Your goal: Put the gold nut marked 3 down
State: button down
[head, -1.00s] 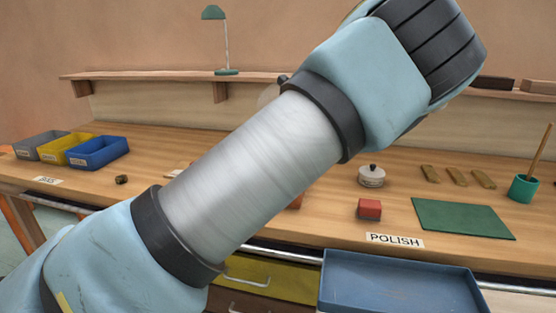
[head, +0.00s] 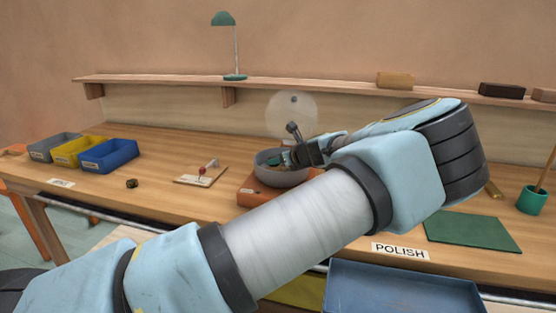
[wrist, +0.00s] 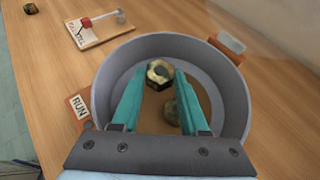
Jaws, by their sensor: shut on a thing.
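My gripper (wrist: 160,75) is shut on a gold nut (wrist: 160,70), held between the tips of its two teal fingers. I cannot read a number on it. The fingers reach down inside the rim of a round grey bowl (wrist: 112,68). Another, duller nut (wrist: 171,112) lies in the bowl, nearer the wrist. I cannot tell whether the held nut touches the bowl's floor. In the head view, my gripper (head: 284,158) is over the grey bowl (head: 282,178), which sits on an orange base (head: 258,194); the nuts are hidden there.
A loose nut (head: 132,183) lies on the bench, left of a small board with a red lever (head: 203,173). Grey, yellow and blue bins (head: 108,155) stand at the left. A green mat (head: 470,233) lies right. A RUN label (wrist: 80,112) is beside the bowl.

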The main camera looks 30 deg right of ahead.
jog(key=shift+f, duration=0.15)
jog(key=shift+f, duration=0.35)
jog(key=shift+f, duration=0.1)
jog(key=shift+c, duration=2.1)
grip_release()
